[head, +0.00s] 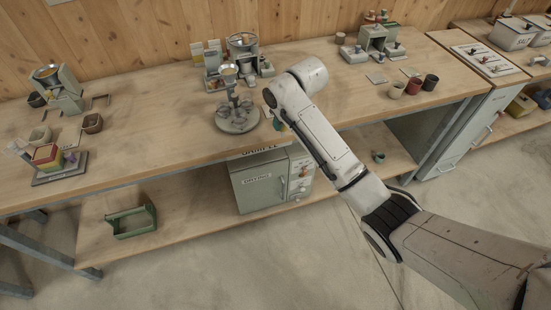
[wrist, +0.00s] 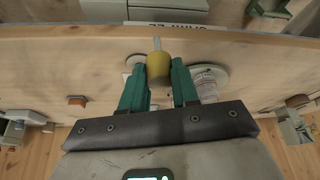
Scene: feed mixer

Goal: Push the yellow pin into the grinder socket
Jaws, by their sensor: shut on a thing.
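The yellow pin (wrist: 158,68) is between the two green fingers of my gripper (wrist: 157,72) in the wrist view, with a thin grey stem beyond its yellow head. My gripper is shut on it. In the head view, my gripper (head: 280,125) is mostly hidden behind my arm, near the bench's front edge, just right of a round grey carousel stand (head: 238,115). A machine with a hopper (head: 58,88) stands at the left of the bench, and another with a round bowl (head: 242,45) stands at the back middle. I cannot tell which is the grinder; its socket is not discernible.
The carousel's disc also shows beside the right finger in the wrist view (wrist: 222,76). Several cups (head: 413,86) and a green-grey unit (head: 377,38) stand right on the bench (head: 160,110). A cabinet (head: 258,187) and green crate (head: 130,221) sit on the shelf below.

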